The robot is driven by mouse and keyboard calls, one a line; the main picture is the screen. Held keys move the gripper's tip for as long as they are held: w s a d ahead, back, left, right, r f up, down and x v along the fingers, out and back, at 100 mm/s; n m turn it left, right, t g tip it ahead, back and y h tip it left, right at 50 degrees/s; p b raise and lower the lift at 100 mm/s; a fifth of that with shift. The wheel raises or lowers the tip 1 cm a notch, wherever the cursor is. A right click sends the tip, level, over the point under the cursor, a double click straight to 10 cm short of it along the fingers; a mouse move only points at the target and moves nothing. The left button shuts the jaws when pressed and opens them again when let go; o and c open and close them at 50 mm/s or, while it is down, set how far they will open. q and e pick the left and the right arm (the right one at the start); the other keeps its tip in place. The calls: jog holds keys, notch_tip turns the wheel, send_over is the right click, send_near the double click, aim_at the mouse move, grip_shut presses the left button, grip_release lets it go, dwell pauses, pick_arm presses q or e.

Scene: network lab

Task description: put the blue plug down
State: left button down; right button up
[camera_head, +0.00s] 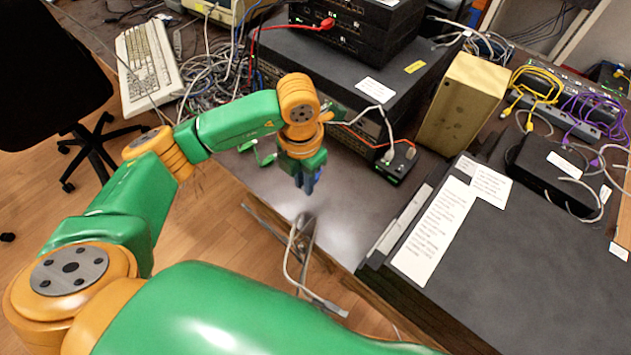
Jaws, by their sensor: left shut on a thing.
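My left gripper (309,184) points down over the front part of the dark desk (345,222). It is shut on the blue plug (311,181), which shows as a small blue patch at the fingertips. Most of the plug is hidden by the fingers. The plug seems close above the desk top; I cannot tell whether it touches. My right gripper is not in view.
Black network units (310,62) stand behind the gripper, with a small black box (396,162) at their front. A tan box (462,104) and a large dark case (500,255) stand to the right. A keyboard (148,68) lies left. Bare desk surrounds the gripper.

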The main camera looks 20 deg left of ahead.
aim_at(316, 203)
pick_arm(q)
jog(key=f, duration=0.1)
jog(key=d+f, duration=0.1)
jog(key=f, duration=0.1)
jog(key=w+d+f+p, duration=0.1)
jog(key=f, duration=0.1)
jog(key=shift+f, duration=0.2)
jog(key=shift+w+f, duration=0.1)
jog(key=shift+f, duration=0.3)
jog(key=shift+f, duration=0.15)
jog(key=shift+f+b, duration=0.4)
jog(key=shift+b, duration=0.15)
jog(key=c, duration=0.8)
grip_release()
jog(key=shift+r, duration=0.1)
jog(key=shift+c, duration=0.2)
